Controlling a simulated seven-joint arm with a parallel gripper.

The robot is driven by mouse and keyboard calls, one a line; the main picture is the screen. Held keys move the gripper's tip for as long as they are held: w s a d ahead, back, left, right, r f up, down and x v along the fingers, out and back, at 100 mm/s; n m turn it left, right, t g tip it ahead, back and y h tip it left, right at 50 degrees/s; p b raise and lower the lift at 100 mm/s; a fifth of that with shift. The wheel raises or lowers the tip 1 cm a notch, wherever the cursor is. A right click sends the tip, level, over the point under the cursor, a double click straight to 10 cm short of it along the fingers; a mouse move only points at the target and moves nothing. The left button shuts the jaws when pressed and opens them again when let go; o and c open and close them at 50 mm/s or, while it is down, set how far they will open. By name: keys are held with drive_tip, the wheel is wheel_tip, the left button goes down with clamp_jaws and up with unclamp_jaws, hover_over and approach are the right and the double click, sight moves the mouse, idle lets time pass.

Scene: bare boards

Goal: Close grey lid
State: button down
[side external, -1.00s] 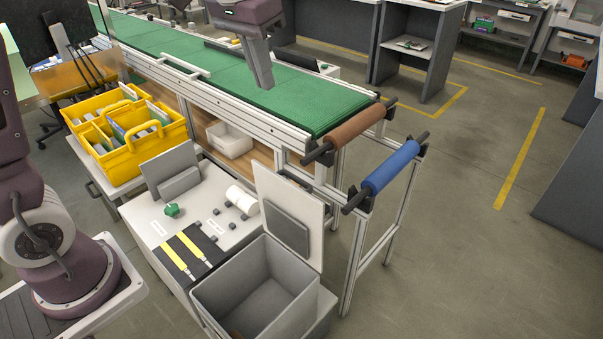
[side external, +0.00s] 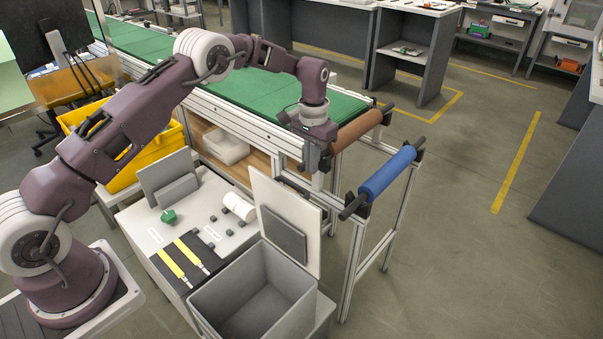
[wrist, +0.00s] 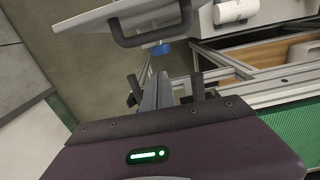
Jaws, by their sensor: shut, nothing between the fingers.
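The grey lid (side external: 290,232) stands open and upright at the back edge of the grey bin (side external: 247,318). It is a pale panel with a darker grey pad on its inner face. In the wrist view the lid (wrist: 85,18) shows at the top, with a dark bar handle (wrist: 150,38) on it. My gripper (side external: 318,166) is shut and empty, behind and above the lid on the conveyor side. In the wrist view my gripper's fingers (wrist: 163,88) point towards the handle, apparently apart from it. The bin is open.
A green conveyor (side external: 240,92) with a metal frame runs behind the lid. Brown (side external: 355,131) and blue (side external: 390,171) rollers stick out at its end, close to my gripper. A white worktop (side external: 150,228) with yellow-handled tools (side external: 172,267) lies left of the bin. Floor is free at right.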

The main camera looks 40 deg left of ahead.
drive_tip(key=shift+s+f, duration=0.3)
drive_tip(key=shift+s, duration=0.7)
drive_tip(key=shift+s+f, duration=0.25)
drive_tip(key=shift+s, duration=0.7)
drive_tip(key=s+f, duration=0.3)
drive_tip(key=s, duration=0.9)
drive_tip(key=s+f, duration=0.3)
drive_tip(key=s, duration=0.9)
drive_tip(key=shift+s+f+t, duration=0.5)
drive_tip(key=shift+s+f, duration=1.35)
drive_tip(key=shift+f, duration=1.3)
drive_tip(key=shift+s+f+t, duration=0.5)
drive_tip(key=shift+s+f, duration=1.35)
drive_tip(key=shift+f, duration=1.3)
drive_tip(key=shift+s+f+t, duration=0.5)
drive_tip(key=shift+s+f, duration=1.35)
drive_tip(key=shift+f, duration=1.3)
